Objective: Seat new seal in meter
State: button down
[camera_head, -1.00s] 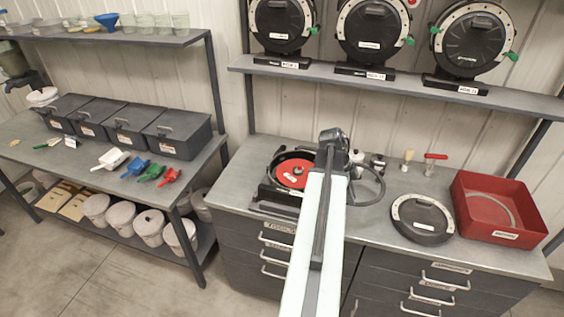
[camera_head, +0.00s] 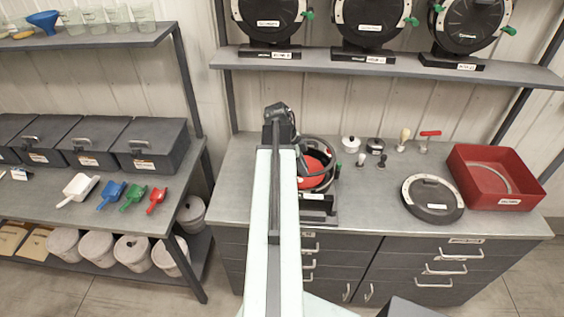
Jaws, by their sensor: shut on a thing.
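The open meter (camera_head: 318,170) stands on the grey bench with a red disc (camera_head: 313,172) inside it, partly hidden behind my arm. My gripper (camera_head: 281,122) is above the bench's back left part, left of the meter as seen here. Its fingertips are hard to see. It is shut on a thin dark ring, the new seal (camera_head: 333,150), which sticks out to the right and overlaps the meter in the view. I cannot tell whether the ring touches the meter. The meter's round black cover (camera_head: 432,199) with a pale rim lies flat on the bench at right.
A red tray (camera_head: 491,204) with a grey ring in it stands at the right. Closed meters (camera_head: 368,20) line the shelf above. Bare bench lies between meter and cover.

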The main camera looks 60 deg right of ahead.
aim_at(298, 173)
jog(key=shift+w, duration=0.4)
jog(key=shift+w+f+b, duration=0.1)
jog(key=shift+f+b, duration=0.4)
jog(key=shift+b, duration=0.05)
notch_tip(298, 173, down, 5)
jog(key=b, duration=0.4)
jog(key=shift+r+b, duration=0.15)
jog(key=shift+b, duration=0.2)
jog(key=shift+s, duration=0.2)
jog(key=shift+w+f, duration=0.1)
jog(key=shift+f, duration=0.1)
jog(key=shift+f+b, duration=0.3)
jog(key=shift+b, duration=0.2)
jog(key=shift+f, duration=0.1)
jog(key=shift+f+b, duration=0.3)
jog(key=shift+b, duration=0.1)
